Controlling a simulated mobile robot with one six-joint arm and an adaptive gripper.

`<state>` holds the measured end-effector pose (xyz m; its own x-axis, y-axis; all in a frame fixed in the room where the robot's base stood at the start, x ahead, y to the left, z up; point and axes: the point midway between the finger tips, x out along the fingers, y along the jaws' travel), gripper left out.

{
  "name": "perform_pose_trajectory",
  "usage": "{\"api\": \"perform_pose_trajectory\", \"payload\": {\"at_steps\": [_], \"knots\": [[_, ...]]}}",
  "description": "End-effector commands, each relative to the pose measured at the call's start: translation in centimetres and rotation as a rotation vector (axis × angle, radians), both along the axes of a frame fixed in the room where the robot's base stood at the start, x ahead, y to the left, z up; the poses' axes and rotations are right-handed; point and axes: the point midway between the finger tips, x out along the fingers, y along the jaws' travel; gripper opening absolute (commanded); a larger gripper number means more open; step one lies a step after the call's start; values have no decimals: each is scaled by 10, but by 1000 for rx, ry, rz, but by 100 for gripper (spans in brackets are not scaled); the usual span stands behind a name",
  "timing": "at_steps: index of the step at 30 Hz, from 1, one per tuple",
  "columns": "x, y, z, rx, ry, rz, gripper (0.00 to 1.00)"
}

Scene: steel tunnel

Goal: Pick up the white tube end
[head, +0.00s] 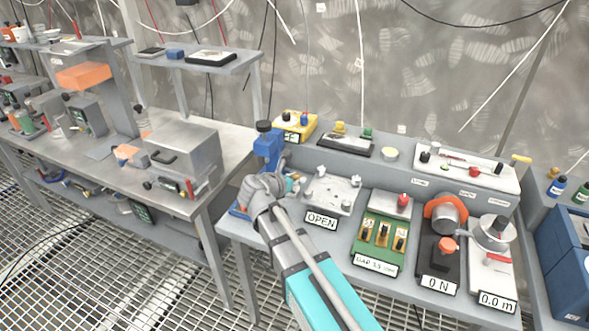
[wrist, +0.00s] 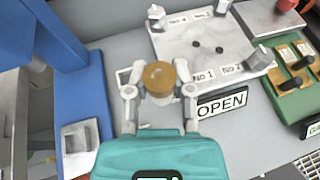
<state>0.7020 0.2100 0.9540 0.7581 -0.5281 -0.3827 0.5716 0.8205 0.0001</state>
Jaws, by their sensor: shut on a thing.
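In the wrist view, my gripper (wrist: 159,84) is shut on a short round piece with a tan top and a pale side, which I take to be the white tube end (wrist: 158,78). One finger is on each side of it. It is in front of a white plate (wrist: 190,42) with numbered corners, two dark holes and small metal blocks. I cannot tell whether the piece is clear of the bench. In the head view, my wrist hides most of my gripper and the held piece; the white plate (head: 331,193) is just to the right.
An OPEN sign (head: 320,220) fronts the plate. A blue stand (head: 268,146) rises close to my wrist on the left. A green block board (head: 380,232) and an orange ring device (head: 445,213) are to the right. Some bare grey bench lies around the plate.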

Motion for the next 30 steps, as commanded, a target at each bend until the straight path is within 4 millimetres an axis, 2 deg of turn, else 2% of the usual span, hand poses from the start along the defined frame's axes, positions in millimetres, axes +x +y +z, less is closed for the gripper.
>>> {"api": "perform_pose_trajectory", "payload": {"at_steps": [1, 3, 9, 30], "knots": [[-11, -3, 7, 0, 0, 1, 2], [-20, -4, 11, 0, 0, 0, 2], [-35, -7, 16, 0, 0, -1, 2], [-38, -8, 17, 0, 0, -2, 2]]}}
